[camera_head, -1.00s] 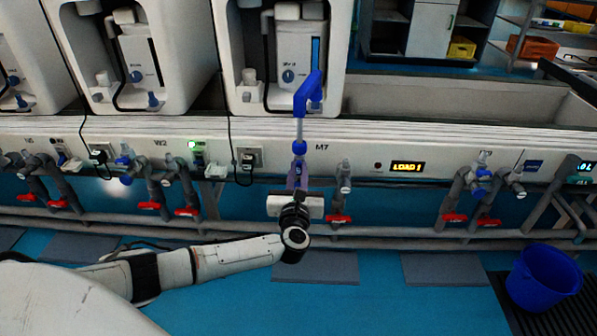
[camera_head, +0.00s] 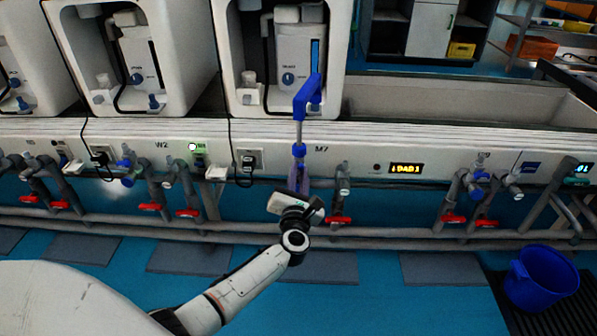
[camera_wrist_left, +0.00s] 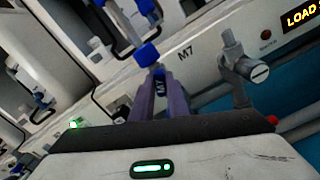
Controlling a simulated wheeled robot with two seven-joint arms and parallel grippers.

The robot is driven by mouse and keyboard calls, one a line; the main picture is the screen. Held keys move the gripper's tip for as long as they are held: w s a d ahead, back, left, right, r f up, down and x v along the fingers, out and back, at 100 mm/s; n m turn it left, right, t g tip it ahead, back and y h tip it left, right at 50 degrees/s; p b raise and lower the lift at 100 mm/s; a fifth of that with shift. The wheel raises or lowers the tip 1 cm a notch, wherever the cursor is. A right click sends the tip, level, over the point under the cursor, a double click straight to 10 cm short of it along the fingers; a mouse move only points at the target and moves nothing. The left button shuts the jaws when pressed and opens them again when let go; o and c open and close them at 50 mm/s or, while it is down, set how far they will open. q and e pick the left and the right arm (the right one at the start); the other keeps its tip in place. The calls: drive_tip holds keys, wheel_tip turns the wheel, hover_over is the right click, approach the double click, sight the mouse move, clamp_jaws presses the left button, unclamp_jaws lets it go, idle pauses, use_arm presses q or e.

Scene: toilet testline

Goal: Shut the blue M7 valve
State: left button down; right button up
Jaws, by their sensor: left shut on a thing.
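My left gripper (camera_head: 299,165) is at the M7 label on the white panel, its purple fingers pointing up to the pipework. The blue M7 valve (camera_head: 299,150) shows as a blue fitting at the fingertips, below a clear tube with a blue elbow. In the left wrist view the fingers (camera_wrist_left: 160,80) are close together, with a small blue part between their tips. A blue fitting (camera_wrist_left: 146,54) stands just beyond them. The gripper is shut on the valve; the fingers hide most of its grip. My right gripper is in neither view.
A grey tap with a red handle (camera_head: 340,220) stands just right of the gripper. Grey pipes (camera_head: 400,232) run along below the panel. An amber display (camera_head: 407,169) is to the right. A blue bucket (camera_head: 543,278) stands on the floor at right.

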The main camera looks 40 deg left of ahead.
use_arm(q)
drive_tip(key=shift+m+p, duration=0.35)
drive_tip(key=shift+m, duration=1.15)
drive_tip(key=m+p, duration=0.2)
drive_tip(key=m, duration=0.3)
drive_tip(key=shift+d+f, duration=0.1)
drive_tip(key=shift+w+f+m+p, duration=0.1)
drive_tip(key=shift+m+p, duration=0.7)
drive_tip(key=shift+m, duration=1.7)
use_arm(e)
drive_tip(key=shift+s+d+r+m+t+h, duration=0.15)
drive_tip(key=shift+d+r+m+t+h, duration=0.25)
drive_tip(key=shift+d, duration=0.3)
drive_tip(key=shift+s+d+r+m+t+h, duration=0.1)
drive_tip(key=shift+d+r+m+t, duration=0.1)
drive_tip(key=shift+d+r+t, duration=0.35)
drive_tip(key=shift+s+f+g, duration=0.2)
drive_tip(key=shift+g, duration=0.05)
use_arm(q)
drive_tip(key=c, duration=1.7)
unclamp_jaws()
drive_tip(key=shift+d, duration=0.1)
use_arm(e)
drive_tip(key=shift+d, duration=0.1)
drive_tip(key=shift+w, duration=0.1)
